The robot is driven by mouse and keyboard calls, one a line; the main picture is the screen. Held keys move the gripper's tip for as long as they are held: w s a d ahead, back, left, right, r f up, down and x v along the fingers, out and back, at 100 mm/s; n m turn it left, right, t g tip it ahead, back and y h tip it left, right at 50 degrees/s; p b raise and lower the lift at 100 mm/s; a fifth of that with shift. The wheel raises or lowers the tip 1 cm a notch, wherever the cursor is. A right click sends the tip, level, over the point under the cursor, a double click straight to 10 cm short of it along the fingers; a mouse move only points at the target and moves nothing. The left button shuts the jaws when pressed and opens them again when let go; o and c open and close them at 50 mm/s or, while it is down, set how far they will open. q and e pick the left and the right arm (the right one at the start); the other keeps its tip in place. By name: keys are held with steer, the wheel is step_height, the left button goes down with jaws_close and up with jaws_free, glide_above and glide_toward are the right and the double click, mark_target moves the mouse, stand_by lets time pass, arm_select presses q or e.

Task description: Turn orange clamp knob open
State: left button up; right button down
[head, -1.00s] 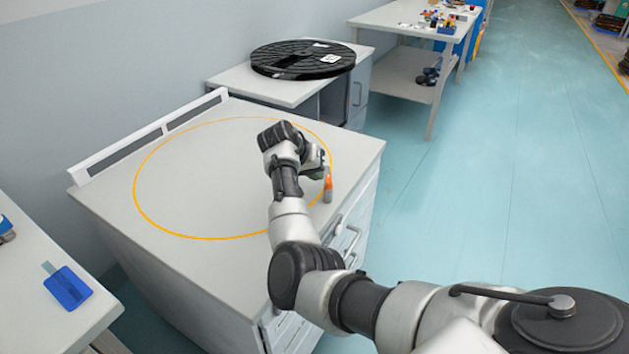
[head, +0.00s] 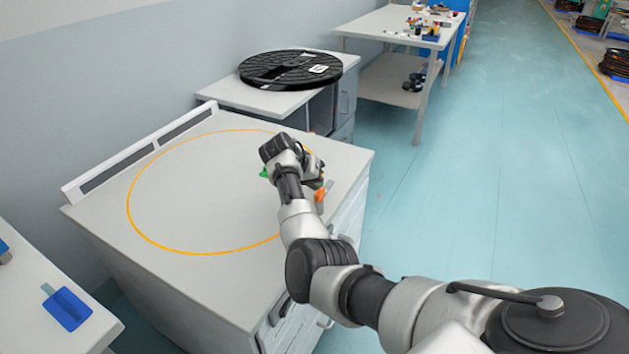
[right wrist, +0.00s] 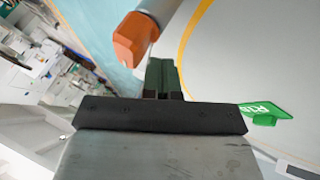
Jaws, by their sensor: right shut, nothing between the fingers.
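The orange clamp knob (head: 320,195) shows at the right edge of the grey bench, partly hidden by my right wrist. In the right wrist view the orange knob (right wrist: 136,40), on a grey stem, is up and left of my right fingertips. My right gripper (right wrist: 163,68) has its dark green fingers together with nothing between them. A gap shows between knob and fingers in the picture; whether they touch is unclear. In the head view the right gripper (head: 314,183) is mostly behind my wrist. My left gripper is not in view.
A green tag (right wrist: 265,112) with white lettering lies right of the fingers. A black reel (head: 290,69) lies on a farther cabinet.

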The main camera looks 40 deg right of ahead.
steer(key=shift+a, duration=0.1)
stand_by(0.4)
steer(key=shift+s+a+r+p, duration=0.1)
steer(key=shift+s+a+p, duration=0.1)
steer(key=shift+a+p, duration=0.5)
